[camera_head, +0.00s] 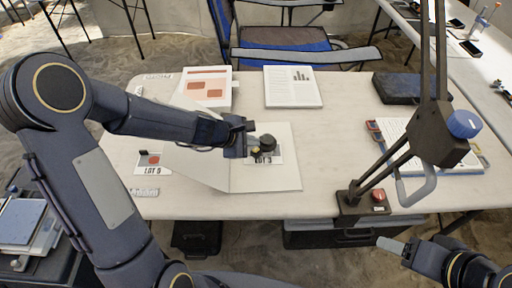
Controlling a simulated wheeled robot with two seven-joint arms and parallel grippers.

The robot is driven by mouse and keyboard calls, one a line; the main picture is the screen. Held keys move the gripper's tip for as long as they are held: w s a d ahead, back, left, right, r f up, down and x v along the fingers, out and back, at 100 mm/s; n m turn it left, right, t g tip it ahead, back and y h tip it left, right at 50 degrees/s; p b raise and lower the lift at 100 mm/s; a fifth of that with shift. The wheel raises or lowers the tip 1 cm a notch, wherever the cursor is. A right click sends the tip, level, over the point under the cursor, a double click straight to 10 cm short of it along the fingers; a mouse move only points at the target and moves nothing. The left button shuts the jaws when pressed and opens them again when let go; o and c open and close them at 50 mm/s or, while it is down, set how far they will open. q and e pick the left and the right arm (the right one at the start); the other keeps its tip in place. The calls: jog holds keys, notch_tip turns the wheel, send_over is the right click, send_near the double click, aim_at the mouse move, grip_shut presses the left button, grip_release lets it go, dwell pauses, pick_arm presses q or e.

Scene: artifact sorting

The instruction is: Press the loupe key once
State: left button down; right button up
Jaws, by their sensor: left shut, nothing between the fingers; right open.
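A jointed dark loupe arm (428,70) rises from a clamp base at the table's front right. A red round key (379,196) sits on top of a small dark block on that base. A blue knob (463,124) tops the arm's dark joint, and a grey loop handle (418,189) hangs below it. My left gripper (248,138) is shut over the open white folder, beside a small dark object (266,143) on a card, well left of the red key. My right gripper (392,246) is open and empty at the lower right, below the key and off the table's front edge.
The white folder (285,180) lies open mid-table. A LOT 5 card (153,161) lies left. Two printed sheets (292,87) lie at the back, with a dark case (398,88) back right. A clipboard (400,130) lies behind the loupe arm. Bare tabletop lies between folder and base.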

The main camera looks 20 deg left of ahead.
pick_arm(q)
notch_tip(320, 180, up, 5)
jog(key=p, duration=0.4)
jog(key=shift+p, duration=0.35)
dwell(0.5)
jog(key=s+r+m+h, duration=0.1)
jog(key=s+r+m, duration=0.7)
jog(key=s+r, duration=0.15)
jog(key=s+a+m+y, duration=0.1)
jog(key=s+m, duration=0.3)
jog(key=s, duration=0.4)
jog(key=s+a+m+g+y, duration=0.1)
jog(key=s+a+m, duration=0.3)
jog(key=s, duration=0.5)
jog(key=shift+s+r+m+g+y, duration=0.3)
jog(key=shift+m+y, duration=0.1)
jog(key=shift+m, duration=0.4)
